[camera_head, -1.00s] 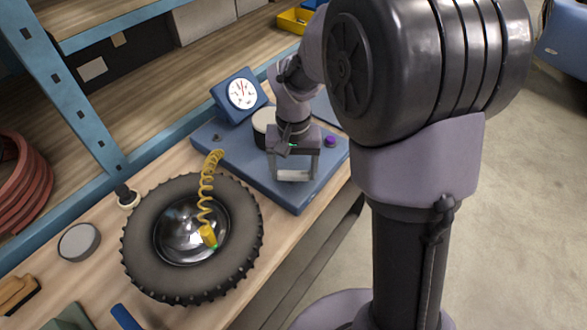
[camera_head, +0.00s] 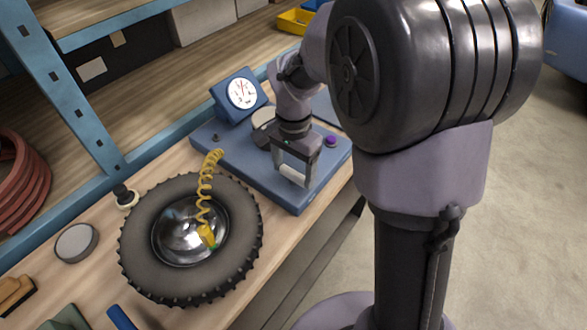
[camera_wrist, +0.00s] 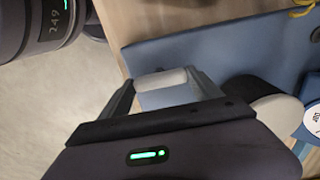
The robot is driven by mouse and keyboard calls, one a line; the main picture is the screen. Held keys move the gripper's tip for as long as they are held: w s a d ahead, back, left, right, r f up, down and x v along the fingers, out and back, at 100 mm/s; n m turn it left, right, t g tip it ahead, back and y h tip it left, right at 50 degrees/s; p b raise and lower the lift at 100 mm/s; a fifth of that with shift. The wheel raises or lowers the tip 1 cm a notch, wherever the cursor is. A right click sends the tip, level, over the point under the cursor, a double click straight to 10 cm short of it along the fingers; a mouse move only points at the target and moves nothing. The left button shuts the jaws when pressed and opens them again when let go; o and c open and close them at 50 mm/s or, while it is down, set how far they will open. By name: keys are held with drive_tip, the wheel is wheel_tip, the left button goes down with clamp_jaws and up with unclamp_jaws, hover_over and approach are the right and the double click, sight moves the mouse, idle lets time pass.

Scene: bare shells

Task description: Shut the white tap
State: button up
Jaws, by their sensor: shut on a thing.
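The white tap (camera_head: 291,173) shows as a short white bar near the front edge of the blue base plate (camera_head: 245,165). My gripper (camera_head: 289,174) is over the plate and shut on the tap, with one finger at each end of the bar. In the wrist view the tap (camera_wrist: 161,79) shows between the fingertips of my gripper (camera_wrist: 166,80). In the head view the bar lies slanted, its right end nearer the camera. The tap's stem and foot are hidden.
A gauge (camera_head: 242,93) stands behind on the plate, with a dark-sided, pale-topped drum (camera_wrist: 265,100) beside it. A purple knob (camera_head: 331,141) is right of my gripper. A tyre (camera_head: 138,240) with a yellow coiled hose (camera_head: 207,180) lies on the wooden bench at the left.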

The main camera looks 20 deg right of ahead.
sight(293, 172)
idle(0.4)
drive_tip(key=o, duration=1.4)
drive_tip(key=shift+r, duration=0.1)
wheel_tip(293, 172, up, 17)
drive_tip(key=p, duration=0.6)
drive_tip(key=shift+r, duration=0.15)
